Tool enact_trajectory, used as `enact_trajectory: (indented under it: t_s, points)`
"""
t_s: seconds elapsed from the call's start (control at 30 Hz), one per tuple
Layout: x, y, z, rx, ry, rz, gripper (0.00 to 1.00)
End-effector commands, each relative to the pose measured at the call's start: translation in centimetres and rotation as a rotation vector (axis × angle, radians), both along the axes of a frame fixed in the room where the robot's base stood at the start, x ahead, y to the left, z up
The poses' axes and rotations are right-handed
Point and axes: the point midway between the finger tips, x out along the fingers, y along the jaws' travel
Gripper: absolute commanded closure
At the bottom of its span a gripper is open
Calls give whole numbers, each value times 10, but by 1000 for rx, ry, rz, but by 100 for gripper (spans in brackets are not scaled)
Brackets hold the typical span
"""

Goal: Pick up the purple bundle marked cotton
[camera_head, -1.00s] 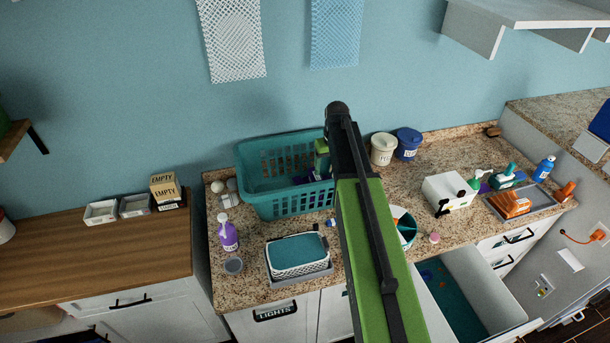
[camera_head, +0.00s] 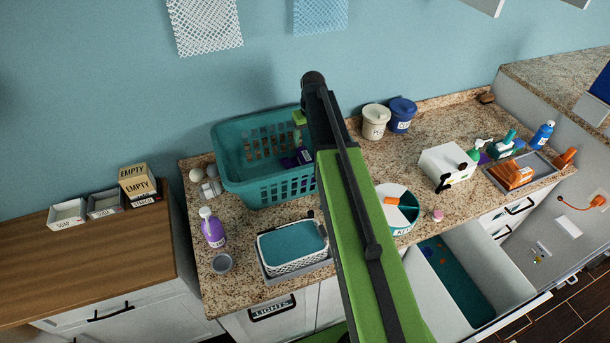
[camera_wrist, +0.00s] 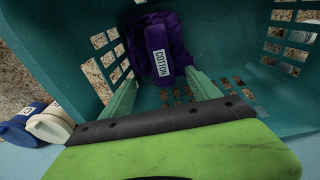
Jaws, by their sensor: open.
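The purple bundle (camera_wrist: 165,60) lies inside the teal laundry basket, with a white COTTON label facing the wrist camera. In the head view a small part of the purple bundle (camera_head: 303,156) shows beside my arm; the rest is hidden. The teal basket (camera_head: 262,190) stands on the granite counter. My gripper (camera_wrist: 162,84) is open in the wrist view, inside the basket, its two green fingers spread below the bundle in the picture. Its fingertips are close to the bundle's lower edge; I cannot tell whether they touch. In the head view the fingers are mostly hidden behind my arm.
The basket's slotted walls (camera_wrist: 55,35) surround my gripper closely. A cream tub (camera_head: 375,121) and a blue tub (camera_head: 402,114) stand right of the basket. A purple bottle (camera_head: 212,230) and a white basket with a teal top (camera_head: 292,245) stand in front. A drawer (camera_head: 500,285) hangs open.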

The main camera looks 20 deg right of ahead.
Motion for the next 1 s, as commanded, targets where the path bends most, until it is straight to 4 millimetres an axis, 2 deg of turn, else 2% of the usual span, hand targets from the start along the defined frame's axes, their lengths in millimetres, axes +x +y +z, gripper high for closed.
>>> enact_trajectory:
  t_s: [0.03, 0.2, 0.3, 0.5, 0.8, 1.0]
  points:
    - [2, 0, -23, 0, 0, 1, 29]
    - [6, 1, -56, 0, 0, 1, 29]
    - [7, 2, -62, 0, 0, 1, 29]
    - [8, 2, -64, 0, 0, 2, 29]
    - [12, 5, -112, 0, 0, 2, 29]
    - [12, 6, -111, 0, 0, 3, 29]
